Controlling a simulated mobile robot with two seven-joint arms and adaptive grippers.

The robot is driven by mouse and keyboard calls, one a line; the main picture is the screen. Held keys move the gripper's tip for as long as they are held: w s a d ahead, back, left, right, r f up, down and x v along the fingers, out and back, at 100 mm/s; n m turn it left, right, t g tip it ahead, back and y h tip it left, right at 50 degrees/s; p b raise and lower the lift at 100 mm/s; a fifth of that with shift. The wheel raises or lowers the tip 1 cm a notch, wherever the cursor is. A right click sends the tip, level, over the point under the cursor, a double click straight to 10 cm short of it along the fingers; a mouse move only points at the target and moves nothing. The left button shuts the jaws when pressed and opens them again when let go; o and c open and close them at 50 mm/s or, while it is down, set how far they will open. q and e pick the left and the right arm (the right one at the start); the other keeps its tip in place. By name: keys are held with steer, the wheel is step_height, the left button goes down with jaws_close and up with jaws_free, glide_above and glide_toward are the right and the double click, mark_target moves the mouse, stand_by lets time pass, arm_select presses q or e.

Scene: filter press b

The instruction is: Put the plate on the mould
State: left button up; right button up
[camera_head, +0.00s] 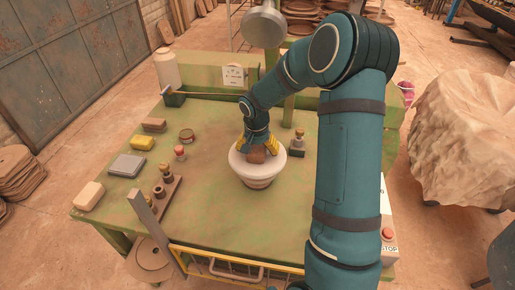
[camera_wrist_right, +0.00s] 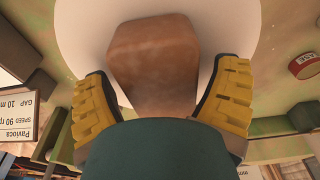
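The white round mould (camera_head: 258,180) stands near the middle of the green table. A brown lump (camera_head: 257,155) sits at its top, and the lump (camera_wrist_right: 155,60) fills the middle of the right wrist view with the white mould (camera_wrist_right: 235,20) behind it. My right gripper (camera_head: 260,150) points down over the mould, its yellow fingers on either side of the lump. White shows between lump and fingers in the wrist view, so the gripper looks open. No plate is clear on the mould; I cannot tell which object is the plate. My left gripper is not in view.
A flat grey slab (camera_head: 127,165), yellow block (camera_head: 142,142), pale block (camera_head: 89,195) and a rack of stamps (camera_head: 160,196) lie on the left side. A brown disc (camera_head: 150,262) is low at the left. A red-button box (camera_head: 388,235) is at the right edge.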

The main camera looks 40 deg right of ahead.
mark_target(257, 155)
steer(key=shift+r, duration=0.1)
steer(key=shift+r, duration=0.25)
step_height(257, 155, up, 12)
steer(key=s+a+p, duration=0.1)
steer(key=p, duration=0.1)
steer(key=shift+a+f, duration=0.2)
steer(key=shift+f, duration=0.05)
steer(key=shift+s, duration=0.1)
stand_by(0.4)
